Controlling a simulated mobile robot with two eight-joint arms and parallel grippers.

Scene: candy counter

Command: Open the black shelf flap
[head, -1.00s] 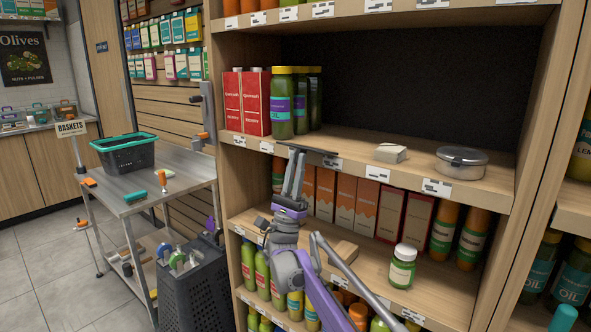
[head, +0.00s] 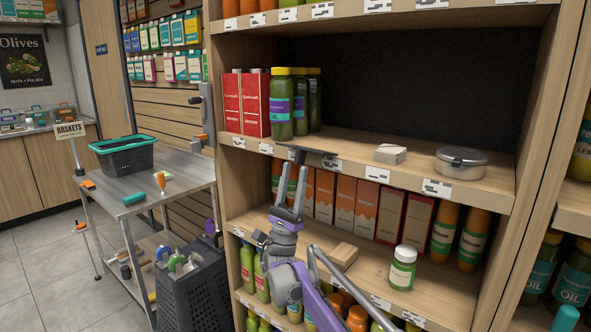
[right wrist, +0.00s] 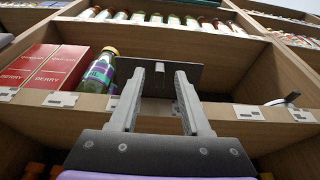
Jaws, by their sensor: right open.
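The black shelf flap (head: 318,152) shows in the head view as a thin dark strip along the front edge of the middle shelf. In the right wrist view the flap (right wrist: 158,88) is a dark panel between and behind my fingers. My right gripper (head: 293,160) points up from below at the flap's left part, its two fingers apart. The right wrist view shows the open gripper (right wrist: 170,70) with a clear gap between its fingers. I cannot tell whether a fingertip touches the flap. My left gripper is not in view.
Red cartons (head: 256,103) and green oil bottles (head: 281,105) stand on the shelf above left. A metal tin (head: 461,158) and a small pale block (head: 389,153) lie on its right.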

